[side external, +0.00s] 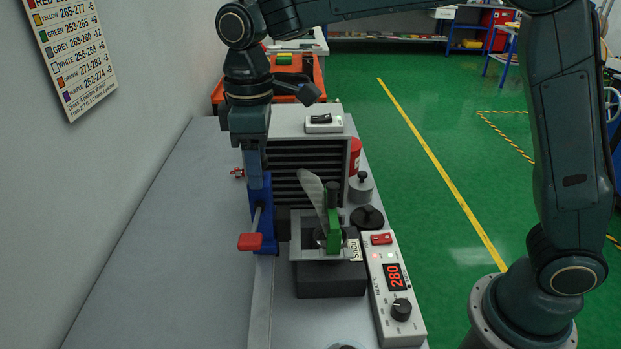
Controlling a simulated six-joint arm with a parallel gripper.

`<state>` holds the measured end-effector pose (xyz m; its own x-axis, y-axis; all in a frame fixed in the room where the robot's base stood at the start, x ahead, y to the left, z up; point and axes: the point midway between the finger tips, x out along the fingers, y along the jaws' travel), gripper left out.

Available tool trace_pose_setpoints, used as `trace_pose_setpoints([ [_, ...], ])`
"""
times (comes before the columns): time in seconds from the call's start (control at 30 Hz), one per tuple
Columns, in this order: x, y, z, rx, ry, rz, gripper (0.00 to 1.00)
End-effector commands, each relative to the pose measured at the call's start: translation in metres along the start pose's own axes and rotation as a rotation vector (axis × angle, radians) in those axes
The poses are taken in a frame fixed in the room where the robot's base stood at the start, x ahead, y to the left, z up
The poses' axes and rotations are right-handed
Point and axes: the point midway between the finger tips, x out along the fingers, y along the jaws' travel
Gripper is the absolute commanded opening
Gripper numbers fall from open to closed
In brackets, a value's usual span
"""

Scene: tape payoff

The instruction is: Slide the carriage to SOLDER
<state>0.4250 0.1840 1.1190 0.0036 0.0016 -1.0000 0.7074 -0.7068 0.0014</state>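A blue upright piece (262,205) with a red-ended lever (250,241) stands at the head of a grey rail (260,305); it appears to be the carriage. My gripper (257,178) points down at the top of this blue piece. Its fingertips are not clearly distinguishable, so I cannot tell whether it is open or shut on it. Right of the blue piece, a grey metal frame sits over a dark block (331,281), with a green part and black knob (333,215). A small label (354,250) there is hard to read. I see no readable SOLDER marking.
A controller (397,290) showing 280 stands right of the dark block. A black slatted unit (299,170) stands behind, with a weight-like canister (361,187) and red cylinder beside it. An orange bin (307,80) is farther back. The bench's left side is clear.

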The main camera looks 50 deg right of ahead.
Motion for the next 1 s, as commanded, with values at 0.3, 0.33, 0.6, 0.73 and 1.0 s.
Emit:
trace_pose_setpoints([
  [0.3, -0.005, 0.0, 0.0, 0.0, -0.002, -0.001, 0.49],
  [0.33, -0.006, 0.0, 0.0, 0.0, -0.002, -0.001, 0.49],
  [0.6, -0.021, 0.0, 0.0, 0.001, -0.003, -0.001, 0.49],
  [0.73, -0.029, 0.0, 0.0, 0.001, -0.003, -0.001, 0.49],
  [1.0, -0.044, 0.0, 0.0, 0.001, -0.002, -0.001, 0.49],
])
